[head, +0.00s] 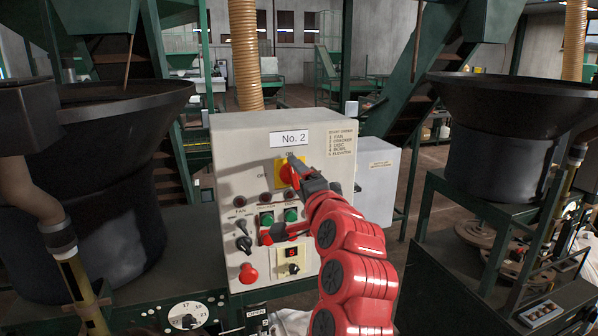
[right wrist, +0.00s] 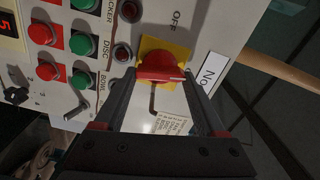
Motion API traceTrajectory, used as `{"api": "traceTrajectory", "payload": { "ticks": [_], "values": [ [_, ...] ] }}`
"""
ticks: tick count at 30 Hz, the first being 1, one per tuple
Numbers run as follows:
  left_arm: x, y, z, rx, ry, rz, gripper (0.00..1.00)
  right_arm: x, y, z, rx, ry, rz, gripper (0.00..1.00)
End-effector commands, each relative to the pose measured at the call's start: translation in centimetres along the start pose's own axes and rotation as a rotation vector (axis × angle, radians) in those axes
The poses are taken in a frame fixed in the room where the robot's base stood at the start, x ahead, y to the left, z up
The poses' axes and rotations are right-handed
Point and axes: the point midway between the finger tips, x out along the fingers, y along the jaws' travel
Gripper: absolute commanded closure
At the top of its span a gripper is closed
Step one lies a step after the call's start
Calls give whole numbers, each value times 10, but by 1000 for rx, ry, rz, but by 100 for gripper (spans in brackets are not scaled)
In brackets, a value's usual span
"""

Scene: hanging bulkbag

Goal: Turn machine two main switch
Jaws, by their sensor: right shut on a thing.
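The main switch is a red knob on a yellow plate (head: 283,174) on the front of the grey control box (head: 231,150) labelled No. 2. In the head view my right gripper (head: 298,168) covers part of the knob. In the right wrist view the red knob (right wrist: 160,66) sits between the two dark fingertips of the right gripper (right wrist: 163,78), which is shut on it. The white mark on the knob is at the end toward the No. label (right wrist: 208,75). OFF is printed to the side of the plate. My left gripper is not in view.
Below the switch are green buttons (head: 291,214), black selector knobs (head: 243,243), a red stop button (head: 248,273) and a small red display (head: 292,252). Dark round hoppers stand left (head: 90,190) and right (head: 500,150). A second grey box (head: 377,180) stands behind.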

Motion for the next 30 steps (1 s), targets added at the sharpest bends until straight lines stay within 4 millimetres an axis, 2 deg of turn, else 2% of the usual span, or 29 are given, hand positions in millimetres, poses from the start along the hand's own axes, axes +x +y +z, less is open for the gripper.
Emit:
{"api": "traceTrajectory", "payload": {
  "ticks": [3,12,29,30],
  "values": [
    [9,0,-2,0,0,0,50,1,0,2,77,-5,6,83],
    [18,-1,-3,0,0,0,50,0,1,2,200,-4,4,83],
    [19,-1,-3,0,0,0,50,0,2,2,232,-4,2,83],
    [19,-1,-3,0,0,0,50,0,2,2,232,-4,2,26]
  ]
}}
